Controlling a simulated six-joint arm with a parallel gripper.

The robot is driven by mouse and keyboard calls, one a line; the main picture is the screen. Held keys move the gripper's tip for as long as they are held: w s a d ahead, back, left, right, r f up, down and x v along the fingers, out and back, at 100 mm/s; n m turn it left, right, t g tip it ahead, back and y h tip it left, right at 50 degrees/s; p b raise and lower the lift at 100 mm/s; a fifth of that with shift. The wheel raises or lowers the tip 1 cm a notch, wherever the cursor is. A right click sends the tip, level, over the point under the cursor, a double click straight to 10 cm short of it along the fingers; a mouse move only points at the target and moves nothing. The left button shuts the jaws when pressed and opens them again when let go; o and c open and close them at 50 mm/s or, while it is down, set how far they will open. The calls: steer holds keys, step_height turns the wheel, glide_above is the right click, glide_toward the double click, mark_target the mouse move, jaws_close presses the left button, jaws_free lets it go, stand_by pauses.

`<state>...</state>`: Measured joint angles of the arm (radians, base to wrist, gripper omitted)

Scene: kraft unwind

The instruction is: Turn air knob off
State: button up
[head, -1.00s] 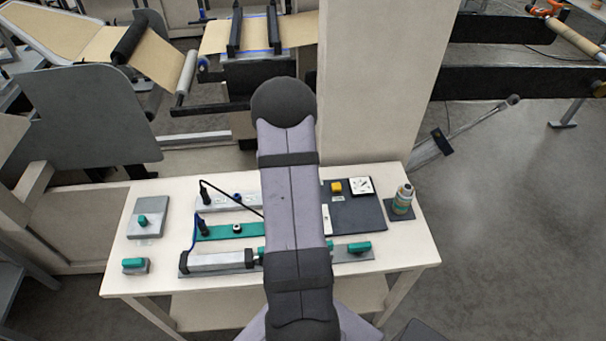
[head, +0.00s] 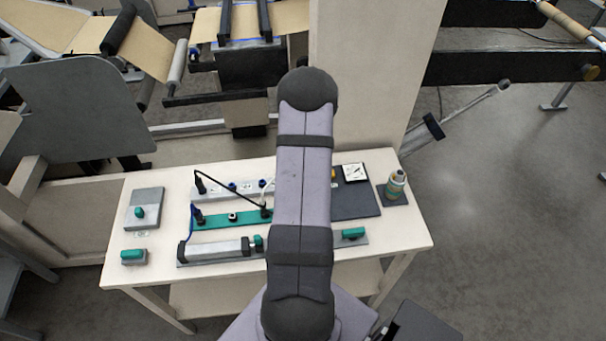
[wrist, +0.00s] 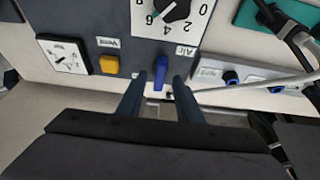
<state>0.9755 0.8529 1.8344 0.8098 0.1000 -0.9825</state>
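The air knob (wrist: 160,73) is a blue lever beside a white label reading "Air" on the dark panel (wrist: 118,22). In the wrist view it lies between the tips of my gripper (wrist: 160,77). My gripper is open, with its two dark fingers apart on either side of the knob. Gaps seem to show on both sides; contact is not clear. In the head view my arm hides the knob and my gripper, while the panel's right part (head: 358,202) shows.
A yellow button (wrist: 108,65) by a "Vent" label, a gauge (wrist: 63,56) and a numbered dial knob (wrist: 175,10) are close by. Cables and a socket strip (wrist: 255,80) lie to the right.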

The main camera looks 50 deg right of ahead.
steer(key=shift+x, duration=1.1)
steer(key=shift+c, duration=0.6)
jaws_close()
